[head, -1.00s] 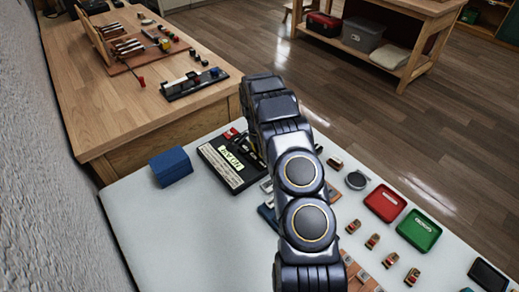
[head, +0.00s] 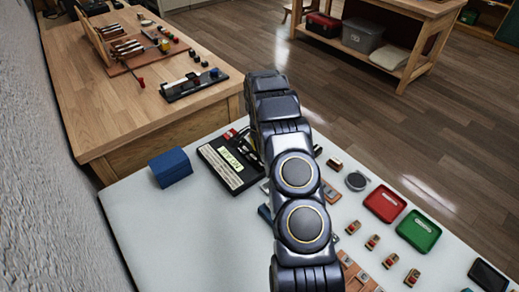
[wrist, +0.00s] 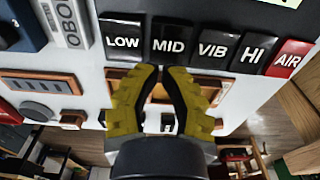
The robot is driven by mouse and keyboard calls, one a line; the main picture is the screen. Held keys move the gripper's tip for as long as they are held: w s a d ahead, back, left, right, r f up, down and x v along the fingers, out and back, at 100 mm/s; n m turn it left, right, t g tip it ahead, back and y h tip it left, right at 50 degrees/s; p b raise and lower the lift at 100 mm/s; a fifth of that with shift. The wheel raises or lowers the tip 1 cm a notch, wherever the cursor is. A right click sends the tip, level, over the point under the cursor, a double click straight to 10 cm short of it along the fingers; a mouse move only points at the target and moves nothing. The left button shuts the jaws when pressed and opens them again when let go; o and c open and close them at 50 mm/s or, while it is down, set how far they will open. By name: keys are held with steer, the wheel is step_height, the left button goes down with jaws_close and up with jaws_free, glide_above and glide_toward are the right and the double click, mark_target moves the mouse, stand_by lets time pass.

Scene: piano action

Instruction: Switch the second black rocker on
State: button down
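In the wrist view a row of rockers runs across the top: black LOW (wrist: 122,41), black MID (wrist: 168,44), black VIB (wrist: 213,48), black HI (wrist: 253,51) and red AIR (wrist: 289,58). MID is second from the left among the black ones. My gripper (wrist: 163,70), with yellow-padded fingers, has its tips nearly together just below MID's lower edge. Nothing shows between them; contact with MID cannot be told.
A blue box (head: 170,167) sits left of the panel. A red tray (head: 384,204), a green tray (head: 418,231) and several small parts lie to the right. A wooden bench (head: 130,110) stands behind. The table's left front is clear.

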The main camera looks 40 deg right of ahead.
steer(key=shift+r, duration=0.15)
step_height(320, 180, up, 14)
steer(key=d, duration=0.2)
steer(key=shift+f, duration=0.2)
stand_by(0.3)
